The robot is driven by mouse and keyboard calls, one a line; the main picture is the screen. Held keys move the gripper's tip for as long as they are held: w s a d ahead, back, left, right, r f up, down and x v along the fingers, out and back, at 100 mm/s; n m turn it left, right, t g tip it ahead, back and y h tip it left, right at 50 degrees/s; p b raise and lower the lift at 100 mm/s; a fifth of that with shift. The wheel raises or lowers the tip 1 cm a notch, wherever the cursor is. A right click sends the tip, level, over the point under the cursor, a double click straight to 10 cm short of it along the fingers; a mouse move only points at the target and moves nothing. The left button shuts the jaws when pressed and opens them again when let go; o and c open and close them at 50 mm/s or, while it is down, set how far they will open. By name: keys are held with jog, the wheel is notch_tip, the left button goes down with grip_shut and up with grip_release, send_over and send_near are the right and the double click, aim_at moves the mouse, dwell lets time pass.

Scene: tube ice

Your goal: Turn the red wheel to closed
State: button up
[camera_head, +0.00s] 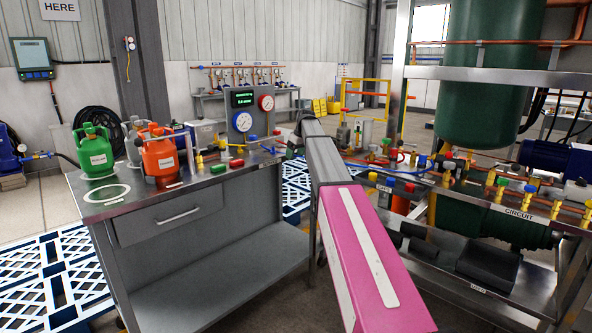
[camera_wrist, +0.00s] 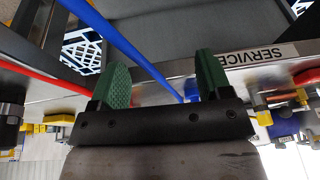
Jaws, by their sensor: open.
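My gripper (camera_wrist: 163,72) has two green fingers, set apart with nothing gripped between them. In the wrist view a blue hose runs past and behind the fingers. Several red knobs show, and I cannot tell which is the red wheel. One red part (camera_wrist: 306,78) is at the right edge of the wrist view, beside the SERVICE label. In the head view a red knob (camera_head: 237,163) sits on the workbench, and a red-capped valve (camera_head: 409,187) is on the pipe rack. My arm hides part of the space between bench and rack.
The steel workbench (camera_head: 160,255) carries a green cylinder (camera_head: 95,155), an orange cylinder (camera_head: 160,157) and gauges (camera_head: 242,121). The pipe rack with a big green tank (camera_head: 490,85) stands at right. A red hose (camera_wrist: 40,72) and the blue hose (camera_wrist: 125,45) cross the wrist view.

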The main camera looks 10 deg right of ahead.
jog(key=s+f+m, duration=0.1)
jog(key=s+f, duration=0.3)
jog(key=f, duration=0.2)
jog(key=shift+s+a, duration=0.15)
jog(key=shift+a, duration=0.1)
dwell(1.1)
